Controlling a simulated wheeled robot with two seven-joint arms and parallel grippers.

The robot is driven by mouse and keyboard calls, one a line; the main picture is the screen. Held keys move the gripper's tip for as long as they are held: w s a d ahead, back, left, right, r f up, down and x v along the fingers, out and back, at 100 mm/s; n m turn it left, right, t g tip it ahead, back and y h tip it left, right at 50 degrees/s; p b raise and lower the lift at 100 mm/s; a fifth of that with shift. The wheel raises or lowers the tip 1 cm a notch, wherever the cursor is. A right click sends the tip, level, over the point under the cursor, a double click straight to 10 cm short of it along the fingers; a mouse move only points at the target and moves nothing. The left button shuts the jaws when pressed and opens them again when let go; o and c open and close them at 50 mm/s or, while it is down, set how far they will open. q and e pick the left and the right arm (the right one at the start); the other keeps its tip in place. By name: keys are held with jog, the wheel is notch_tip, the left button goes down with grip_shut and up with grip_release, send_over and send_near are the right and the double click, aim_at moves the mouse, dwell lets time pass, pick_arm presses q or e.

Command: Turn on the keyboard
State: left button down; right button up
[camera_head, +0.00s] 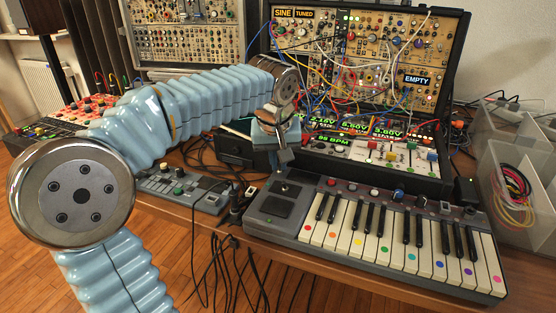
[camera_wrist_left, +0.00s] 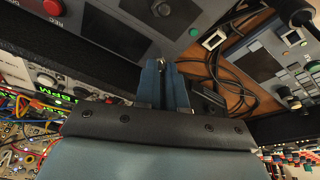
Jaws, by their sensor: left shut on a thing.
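The keyboard (camera_head: 395,243) lies on the wooden desk, with cream and black keys, coloured dots and a grey control panel. Its grey panel (camera_wrist_left: 185,18) also shows at the top of the left wrist view, with a dark pad, a green dot and a red button marked REC. My left gripper (camera_head: 283,158) is over the keyboard's back left corner, pointing down. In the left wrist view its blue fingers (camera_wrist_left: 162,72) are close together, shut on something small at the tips. I cannot tell what it is. My right gripper is not in view.
A modular synth case (camera_head: 360,60) full of patch cables stands behind the keyboard. A small grey device (camera_head: 182,188) sits to the left, with loose black cables between. A clear bin (camera_head: 515,165) with cables stands at the right.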

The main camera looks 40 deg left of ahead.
pick_arm(q)
jog(key=shift+w+a+g+h, duration=0.15)
jog(key=shift+w+g+h, duration=0.3)
jog(key=shift+g, duration=0.95)
jog(key=shift+w+a+g+h, duration=0.1)
jog(key=shift+w+g+h, duration=0.15)
jog(key=shift+w+g, duration=0.8)
jog(key=shift+s+g, duration=0.35)
jog(key=shift+g, duration=0.1)
jog(key=c, duration=1.2)
grip_release()
jog(key=shift+s+r, duration=0.1)
